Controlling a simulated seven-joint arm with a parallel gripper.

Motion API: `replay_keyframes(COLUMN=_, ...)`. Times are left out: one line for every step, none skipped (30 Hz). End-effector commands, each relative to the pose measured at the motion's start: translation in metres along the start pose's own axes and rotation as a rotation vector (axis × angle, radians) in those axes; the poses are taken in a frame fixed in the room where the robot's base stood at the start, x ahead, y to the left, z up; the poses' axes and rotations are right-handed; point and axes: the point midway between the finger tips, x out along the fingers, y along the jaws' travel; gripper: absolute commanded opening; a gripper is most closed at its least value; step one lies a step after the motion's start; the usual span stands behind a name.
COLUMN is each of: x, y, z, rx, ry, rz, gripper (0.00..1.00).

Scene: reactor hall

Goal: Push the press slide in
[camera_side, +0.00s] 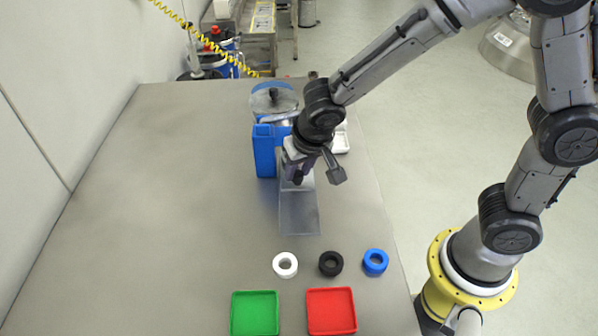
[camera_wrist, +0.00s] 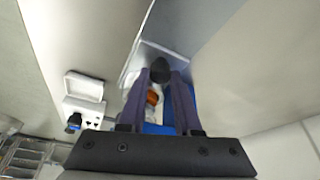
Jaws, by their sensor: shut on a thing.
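The press is a blue body (camera_side: 265,152) with a grey round top, near the far end of the table. Its slide, a thin grey metal plate (camera_side: 298,215), sticks out of the press toward the near side and lies low over the table. My gripper (camera_side: 297,174) is over the slide, just in front of the press. In the wrist view, its two fingers are closed around a dark round knob (camera_wrist: 160,71) on the plate (camera_wrist: 176,50). An orange piece (camera_wrist: 152,98) shows between the fingers, with blue press behind. My gripper hides part of the press front.
White (camera_side: 285,264), black (camera_side: 330,263) and blue (camera_side: 375,262) rings lie in front of the slide. Green (camera_side: 254,313) and red (camera_side: 331,311) trays are nearer. A white box (camera_side: 341,139) stands right of the press. The table's left side is clear.

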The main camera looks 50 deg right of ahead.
Motion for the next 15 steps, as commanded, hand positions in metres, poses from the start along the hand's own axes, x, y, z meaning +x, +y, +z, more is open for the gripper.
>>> replay_keyframes(x=-0.0003, y=0.0018, z=-0.0049, rx=0.001, ry=0.008, rz=0.003, gripper=0.0)
replay_keyframes(x=-0.0003, y=0.0019, z=-0.005, rx=0.001, ry=0.009, rz=0.003, gripper=0.35)
replay_keyframes(x=-0.0002, y=0.002, z=-0.0049, rx=0.002, ry=0.008, rz=0.004, gripper=0.43)
replay_keyframes(x=-0.0002, y=0.0019, z=-0.0047, rx=0.002, ry=0.008, rz=0.004, gripper=0.48)
replay_keyframes(x=-0.0001, y=0.0019, z=-0.0044, rx=0.002, ry=0.007, rz=0.004, gripper=0.54)
replay_keyframes(x=-0.0001, y=0.0017, z=-0.004, rx=0.002, ry=0.007, rz=0.003, gripper=0.61)
replay_keyframes(x=-0.0001, y=0.0017, z=-0.0037, rx=0.002, ry=0.006, rz=0.003, gripper=0.62)
replay_keyframes(x=-0.0001, y=0.0016, z=-0.0035, rx=0.002, ry=0.006, rz=0.003, gripper=0.62)
replay_keyframes(x=0.0, y=0.0015, z=-0.0032, rx=0.001, ry=0.005, rz=0.003, gripper=0.62)
replay_keyframes(x=0.0, y=0.0015, z=-0.003, rx=0.001, ry=0.005, rz=0.003, gripper=0.62)
replay_keyframes(x=0.0, y=0.0014, z=-0.0029, rx=0.001, ry=0.005, rz=0.003, gripper=0.62)
replay_keyframes(x=0.0, y=0.0013, z=-0.0027, rx=0.001, ry=0.005, rz=0.003, gripper=0.62)
replay_keyframes(x=0.0, y=0.0013, z=-0.0025, rx=0.001, ry=0.004, rz=0.003, gripper=0.62)
replay_keyframes(x=-0.0001, y=0.0013, z=-0.0025, rx=0.001, ry=0.004, rz=0.003, gripper=0.62)
replay_keyframes(x=-0.0006, y=0.0012, z=-0.0024, rx=0.001, ry=0.004, rz=0.003, gripper=0.62)
